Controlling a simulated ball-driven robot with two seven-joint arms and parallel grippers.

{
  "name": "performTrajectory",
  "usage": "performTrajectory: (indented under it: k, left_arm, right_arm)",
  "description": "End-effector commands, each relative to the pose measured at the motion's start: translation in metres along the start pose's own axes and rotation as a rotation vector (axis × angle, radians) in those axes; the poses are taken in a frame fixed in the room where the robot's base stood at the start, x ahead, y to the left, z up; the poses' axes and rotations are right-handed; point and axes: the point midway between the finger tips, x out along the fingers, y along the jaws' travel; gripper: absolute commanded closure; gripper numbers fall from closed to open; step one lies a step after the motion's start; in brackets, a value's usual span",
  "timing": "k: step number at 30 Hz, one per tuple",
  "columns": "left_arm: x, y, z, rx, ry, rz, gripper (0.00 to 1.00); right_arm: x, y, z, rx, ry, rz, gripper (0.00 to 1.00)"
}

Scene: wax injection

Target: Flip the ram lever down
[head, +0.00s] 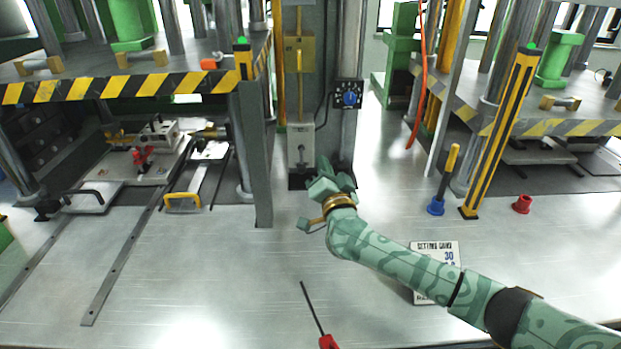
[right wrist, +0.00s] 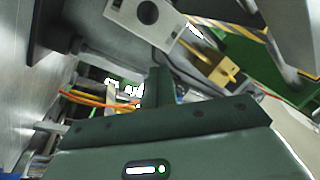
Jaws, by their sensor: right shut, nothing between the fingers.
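A pale grey lever box (head: 301,147) with a small upright lever in its slot is fixed low on the central grey column. A yellow plate (head: 299,54) with a slim upright handle sits above it; the frames do not label which lever is the ram lever. My right gripper (head: 324,168) is shut and empty, just below and right of the pale box. In the right wrist view, the closed fingers (right wrist: 158,84) show below a pale plate with a dark opening (right wrist: 146,14). A yellow block with a pin (right wrist: 222,72) shows to the right. Contact with a lever cannot be told. My left gripper is out of view.
A dial box (head: 348,95) is right of the lever box. A striped guard post (head: 498,130) and blue-based yellow handle (head: 444,180) stand right. A red-handled tool (head: 318,318) and sign card (head: 436,256) lie in front.

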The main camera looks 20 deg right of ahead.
Motion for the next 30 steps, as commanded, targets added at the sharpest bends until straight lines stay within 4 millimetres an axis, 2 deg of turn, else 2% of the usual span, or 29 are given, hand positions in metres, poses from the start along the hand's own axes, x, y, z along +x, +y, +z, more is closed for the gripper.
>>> performTrajectory:
  k: [3,7,20,23,26,30]
  left_arm:
    - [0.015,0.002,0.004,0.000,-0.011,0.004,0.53]
    - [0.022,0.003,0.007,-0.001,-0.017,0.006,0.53]
    - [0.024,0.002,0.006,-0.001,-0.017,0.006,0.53]
    - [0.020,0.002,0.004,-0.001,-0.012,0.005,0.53]
    - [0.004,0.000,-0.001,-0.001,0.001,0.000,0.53]
    - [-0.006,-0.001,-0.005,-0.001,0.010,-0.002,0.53]
  right_arm:
    - [0.006,0.004,0.022,0.001,-0.005,0.002,1.00]
    - [0.010,0.003,0.034,0.001,-0.002,0.002,1.00]
    - [0.012,0.000,0.039,0.000,0.000,0.000,1.00]
    - [0.013,-0.001,0.037,0.001,0.003,0.000,1.00]
    - [0.013,-0.003,0.036,0.003,0.008,0.000,1.00]
    - [0.011,0.006,0.047,0.001,-0.001,0.002,1.00]
